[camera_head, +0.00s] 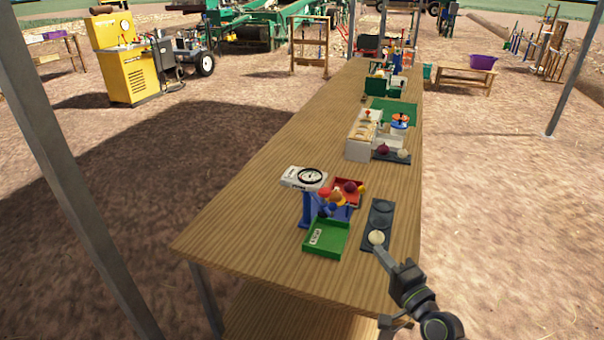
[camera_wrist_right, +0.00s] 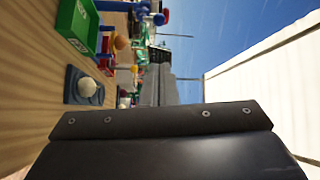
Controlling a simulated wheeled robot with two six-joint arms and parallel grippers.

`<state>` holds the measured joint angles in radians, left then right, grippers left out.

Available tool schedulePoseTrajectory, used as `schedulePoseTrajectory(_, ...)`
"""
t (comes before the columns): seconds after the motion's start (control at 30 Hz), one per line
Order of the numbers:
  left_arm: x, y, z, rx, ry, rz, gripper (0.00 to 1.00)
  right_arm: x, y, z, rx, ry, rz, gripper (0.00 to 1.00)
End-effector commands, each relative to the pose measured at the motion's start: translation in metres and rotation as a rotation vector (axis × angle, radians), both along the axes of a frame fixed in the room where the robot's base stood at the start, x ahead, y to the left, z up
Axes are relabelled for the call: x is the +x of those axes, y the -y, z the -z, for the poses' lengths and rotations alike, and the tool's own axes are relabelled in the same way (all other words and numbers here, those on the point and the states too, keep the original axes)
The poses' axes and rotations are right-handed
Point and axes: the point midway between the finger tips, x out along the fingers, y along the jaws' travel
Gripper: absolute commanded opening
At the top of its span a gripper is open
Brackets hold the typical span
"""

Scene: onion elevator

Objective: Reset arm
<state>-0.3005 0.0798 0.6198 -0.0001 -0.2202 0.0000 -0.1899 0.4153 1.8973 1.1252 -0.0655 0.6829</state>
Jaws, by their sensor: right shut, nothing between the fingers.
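My right gripper (camera_head: 381,257) comes in from the lower right, at the right edge of the long wooden table (camera_head: 270,190). Its fingers are shut with nothing between them. Its tip appears just in front of a pale onion (camera_head: 376,238) on the near end of a dark tray with round hollows (camera_head: 380,213). In the right wrist view, the dark gripper body (camera_wrist_right: 160,122) fills the lower part. The pale onion (camera_wrist_right: 87,87) lies apart from it on the left. My left gripper is not in view.
A green tray (camera_head: 327,238), a white dial scale (camera_head: 306,177) and a red bin (camera_head: 347,190) stand left of the dark tray. Farther along are a white box (camera_head: 361,133) and another dark tray with onions. A metal post (camera_head: 60,170) rises at left.

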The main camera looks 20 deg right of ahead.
Motion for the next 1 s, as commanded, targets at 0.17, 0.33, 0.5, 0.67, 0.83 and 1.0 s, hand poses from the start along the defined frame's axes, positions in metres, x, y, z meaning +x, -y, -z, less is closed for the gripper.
schedulePoseTrajectory(0.17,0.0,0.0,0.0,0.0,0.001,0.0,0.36,-0.006,-0.011,0.006,-0.056,-0.028,-0.03,0.0)
schedulePoseTrajectory(0.33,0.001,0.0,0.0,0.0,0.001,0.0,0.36,-0.036,-0.048,0.031,-0.305,-0.147,-0.15,0.0)
schedulePoseTrajectory(0.5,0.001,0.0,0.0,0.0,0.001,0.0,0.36,-0.082,-0.074,0.066,-0.64,-0.321,-0.288,0.0)
schedulePoseTrajectory(0.67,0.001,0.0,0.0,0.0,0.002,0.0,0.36,-0.132,-0.077,0.094,-0.927,-0.513,-0.396,0.0)
schedulePoseTrajectory(0.83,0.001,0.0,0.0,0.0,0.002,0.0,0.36,-0.185,-0.063,0.11,-1.151,-0.728,-0.487,0.0)
schedulePoseTrajectory(1.0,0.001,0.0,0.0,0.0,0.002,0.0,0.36,-0.228,-0.047,0.113,-1.281,-0.91,-0.548,0.0)
